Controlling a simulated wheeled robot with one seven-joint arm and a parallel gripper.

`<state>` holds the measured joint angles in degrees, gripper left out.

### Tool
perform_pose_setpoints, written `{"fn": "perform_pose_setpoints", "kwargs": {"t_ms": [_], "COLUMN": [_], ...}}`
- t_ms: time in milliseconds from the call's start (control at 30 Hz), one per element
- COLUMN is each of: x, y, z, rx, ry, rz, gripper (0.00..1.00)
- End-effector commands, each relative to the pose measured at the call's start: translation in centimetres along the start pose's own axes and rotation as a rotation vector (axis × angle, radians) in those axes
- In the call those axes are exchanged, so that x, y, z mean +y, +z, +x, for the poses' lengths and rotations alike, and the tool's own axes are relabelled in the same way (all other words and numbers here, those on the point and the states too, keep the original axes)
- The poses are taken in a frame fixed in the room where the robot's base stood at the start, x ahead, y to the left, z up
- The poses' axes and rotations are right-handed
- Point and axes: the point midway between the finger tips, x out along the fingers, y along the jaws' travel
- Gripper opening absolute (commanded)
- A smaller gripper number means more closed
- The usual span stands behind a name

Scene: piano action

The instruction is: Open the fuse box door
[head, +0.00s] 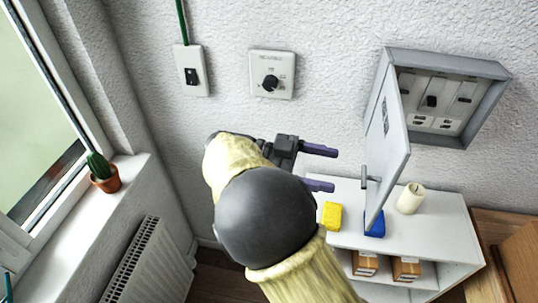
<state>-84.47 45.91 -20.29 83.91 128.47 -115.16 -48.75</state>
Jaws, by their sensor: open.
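The grey fuse box (446,98) is mounted on the wall at the upper right. Its door (385,145) stands swung open toward the left, so the switches inside show. A small grey handle (371,180) sticks out from the door's lower part. My gripper (320,168) is to the left of the door, its two purple fingers spread apart and pointing right. The fingers look empty, and a gap shows between them and the door handle.
A white shelf unit (445,225) below the box holds a yellow block (331,216), a blue block (375,225) and a candle (410,198). A dial plate (271,74) and a switch (191,72) are on the wall. A radiator (150,262) and potted cactus (103,172) are left.

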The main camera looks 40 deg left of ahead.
Motion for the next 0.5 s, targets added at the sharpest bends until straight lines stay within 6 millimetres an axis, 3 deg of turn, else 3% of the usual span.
{"fn": "perform_pose_setpoints", "kwargs": {"t_ms": [500], "x": [0.0], "y": [-0.1], "z": [-6.4], "rx": [0.002], "ry": [0.001], "rz": [0.004], "gripper": [0.73]}}
